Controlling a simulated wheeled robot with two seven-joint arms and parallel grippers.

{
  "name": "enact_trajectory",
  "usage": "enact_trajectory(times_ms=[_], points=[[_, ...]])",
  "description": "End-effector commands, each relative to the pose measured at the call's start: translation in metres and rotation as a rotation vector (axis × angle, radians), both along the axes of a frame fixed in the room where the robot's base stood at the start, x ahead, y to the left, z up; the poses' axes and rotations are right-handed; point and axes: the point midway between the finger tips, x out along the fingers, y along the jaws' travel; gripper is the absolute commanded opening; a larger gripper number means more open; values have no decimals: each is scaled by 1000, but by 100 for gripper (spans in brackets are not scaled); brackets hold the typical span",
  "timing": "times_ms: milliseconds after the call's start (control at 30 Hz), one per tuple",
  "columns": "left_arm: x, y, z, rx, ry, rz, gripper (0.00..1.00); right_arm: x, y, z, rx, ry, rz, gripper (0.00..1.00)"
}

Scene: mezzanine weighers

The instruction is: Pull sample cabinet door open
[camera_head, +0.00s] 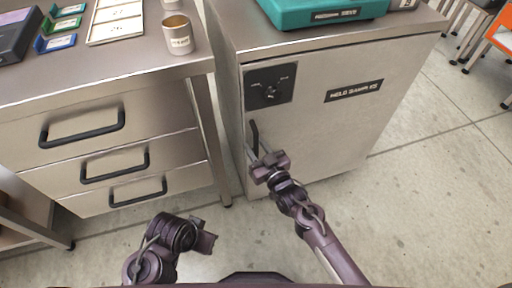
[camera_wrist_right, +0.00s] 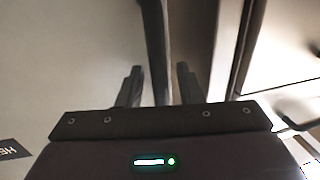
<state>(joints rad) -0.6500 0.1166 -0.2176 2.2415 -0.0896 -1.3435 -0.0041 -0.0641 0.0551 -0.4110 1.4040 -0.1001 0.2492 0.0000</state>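The sample cabinet (camera_head: 335,130) is a grey metal unit with a dark label on its door, and the door looks closed. Its black vertical handle (camera_head: 254,136) is near the door's left edge, below a dark dial panel (camera_head: 269,84). My right gripper (camera_head: 256,158) is at the handle's lower part. In the right wrist view its two fingers stand apart, one on each side of the handle (camera_wrist_right: 156,45), with gaps visible on both sides. My left gripper (camera_head: 207,237) is low in front of the drawers, away from the cabinet; its fingers are not clear.
A drawer bench (camera_head: 110,80) with black handles stands left of the cabinet, a metal cup (camera_head: 179,36) on top. A teal case (camera_head: 310,12) sits on the cabinet. The floor (camera_head: 425,190) in front and to the right is clear. Orange seating (camera_head: 500,35) is far right.

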Motion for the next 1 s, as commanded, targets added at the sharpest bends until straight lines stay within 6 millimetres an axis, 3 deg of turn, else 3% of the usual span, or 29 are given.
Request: enact_trajectory(times_ms=[200,467,800,1000], points=[[0,0,0,-1,-3,-1,0,0,0,0,0,0,0,33],[0,0,0,-1,-2,0,0,0,0,0,0,0,0,0],[0,0,1,0,1,1,0,-1,-1,0,0,1,2,0],[-5,4,6,11,30,9,0,-17,-8,1,-3,2,30,0]])
